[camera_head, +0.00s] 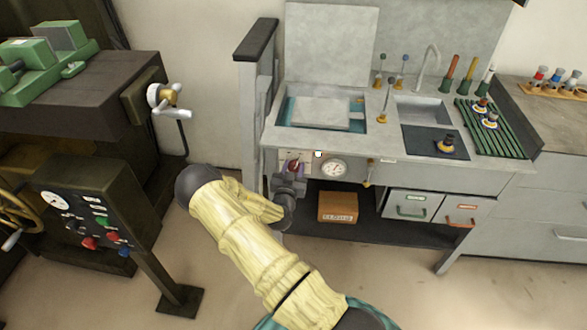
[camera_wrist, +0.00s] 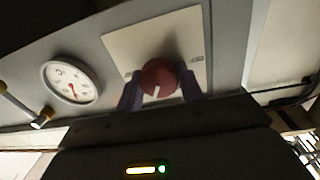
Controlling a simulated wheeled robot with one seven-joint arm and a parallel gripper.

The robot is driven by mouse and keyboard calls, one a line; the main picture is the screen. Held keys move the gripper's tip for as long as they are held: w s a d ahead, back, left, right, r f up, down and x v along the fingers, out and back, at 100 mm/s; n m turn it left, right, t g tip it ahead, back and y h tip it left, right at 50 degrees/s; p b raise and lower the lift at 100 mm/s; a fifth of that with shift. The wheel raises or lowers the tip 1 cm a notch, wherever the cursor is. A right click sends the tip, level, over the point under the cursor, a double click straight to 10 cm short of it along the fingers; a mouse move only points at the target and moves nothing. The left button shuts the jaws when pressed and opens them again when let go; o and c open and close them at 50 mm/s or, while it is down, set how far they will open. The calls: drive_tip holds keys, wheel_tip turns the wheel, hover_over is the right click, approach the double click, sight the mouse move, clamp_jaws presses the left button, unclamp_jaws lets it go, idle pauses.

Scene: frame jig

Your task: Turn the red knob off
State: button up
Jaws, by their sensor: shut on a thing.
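The red knob (camera_wrist: 160,77) is on a pale plate (camera_wrist: 122,43) on the grey front panel of the sink bench. In the wrist view its white pointer mark points down and slightly left. My gripper (camera_wrist: 161,92) has one dark finger on each side of the knob and is shut on it. In the head view the knob (camera_head: 292,166) shows small and partly hidden at the tip of my gripper (camera_head: 291,172), at the left of the bench front.
A round dial gauge (camera_wrist: 71,83) sits beside the plate; it also shows in the head view (camera_head: 334,168). A brass-coloured tap (camera_head: 369,172) hangs further right. A cardboard box (camera_head: 338,207) stands on the shelf below. A control box (camera_head: 92,222) on a post stands left of my arm.

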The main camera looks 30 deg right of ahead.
drive_tip(key=shift+f+n, duration=0.1)
drive_tip(key=shift+n, duration=0.3)
drive_tip(key=n+b, duration=0.2)
drive_tip(key=n, duration=0.3)
drive_tip(key=shift+f+b, duration=0.1)
drive_tip(key=shift+b, duration=0.25)
drive_tip(key=n+b, duration=0.1)
drive_tip(key=n, duration=0.3)
drive_tip(key=shift+t, duration=0.3)
drive_tip(key=n+b, duration=0.1)
drive_tip(key=n, duration=0.3)
drive_tip(key=n+b, duration=0.1)
drive_tip(key=n, duration=0.4)
drive_tip(key=shift+n, duration=0.4)
drive_tip(key=n+y+b, duration=0.1)
drive_tip(key=n, duration=0.4)
drive_tip(key=shift+t, duration=0.4)
drive_tip(key=shift+n, duration=0.3)
drive_tip(key=o, duration=1)
drive_tip(key=shift+c, duration=0.2)
